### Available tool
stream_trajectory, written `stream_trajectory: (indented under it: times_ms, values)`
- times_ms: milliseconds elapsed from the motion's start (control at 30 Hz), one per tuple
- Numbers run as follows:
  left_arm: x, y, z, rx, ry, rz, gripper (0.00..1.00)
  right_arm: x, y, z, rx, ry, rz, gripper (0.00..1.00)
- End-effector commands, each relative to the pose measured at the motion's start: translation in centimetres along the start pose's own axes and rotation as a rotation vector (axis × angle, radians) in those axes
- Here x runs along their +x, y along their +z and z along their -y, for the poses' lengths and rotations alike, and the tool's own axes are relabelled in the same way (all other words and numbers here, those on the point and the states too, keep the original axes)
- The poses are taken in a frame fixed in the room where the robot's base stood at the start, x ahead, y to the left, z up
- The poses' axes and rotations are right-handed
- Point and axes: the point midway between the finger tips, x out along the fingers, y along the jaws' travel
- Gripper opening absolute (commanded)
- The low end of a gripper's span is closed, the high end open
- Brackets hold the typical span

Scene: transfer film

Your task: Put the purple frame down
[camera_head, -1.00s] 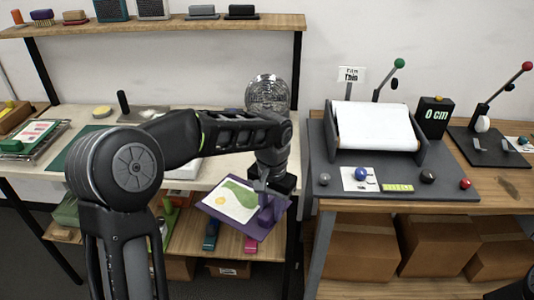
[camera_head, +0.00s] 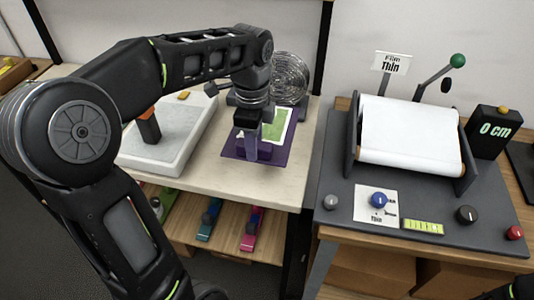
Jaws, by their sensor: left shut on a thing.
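The purple frame (camera_head: 233,146) is a flat purple board with a white and green print on it. It is over the right part of the pale table (camera_head: 285,186), lying flat or very close to the top; I cannot tell whether it touches. My left gripper (camera_head: 256,150) points down over the frame and is shut on a purple raised part near its front edge. The gripper and wrist hide part of the frame and print. My right gripper is not in view; only a bit of dark arm shows at the bottom right corner.
A white tray (camera_head: 192,148) with an orange-topped black handle lies left of the frame. A wire-like round object (camera_head: 291,76) stands behind it. A grey film machine (camera_head: 341,170) with a white roll stands on the wooden table to the right. Coloured tools lie on the shelf below.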

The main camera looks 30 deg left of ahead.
Motion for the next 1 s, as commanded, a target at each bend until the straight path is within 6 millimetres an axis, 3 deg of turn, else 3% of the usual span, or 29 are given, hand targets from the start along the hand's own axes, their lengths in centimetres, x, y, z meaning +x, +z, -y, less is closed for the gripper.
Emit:
stream_trajectory:
  times_ms: [167, 500, 867, 1000]
  values:
    - [0.8, 0.0, 0.0, 0.0, 0.002, 0.001, 0.0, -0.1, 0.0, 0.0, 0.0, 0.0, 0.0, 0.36]
    - [6.0, 0.0, 0.0, -0.001, 0.002, 0.001, 0.0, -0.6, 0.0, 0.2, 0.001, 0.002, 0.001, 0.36]
    - [6.5, -0.1, 0.1, -0.001, -0.001, 0.001, 0.0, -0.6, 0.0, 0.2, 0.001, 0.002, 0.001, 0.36]
    - [8.1, 0.0, 0.0, 0.0, 0.004, 0.001, 0.0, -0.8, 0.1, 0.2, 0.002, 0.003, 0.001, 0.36]
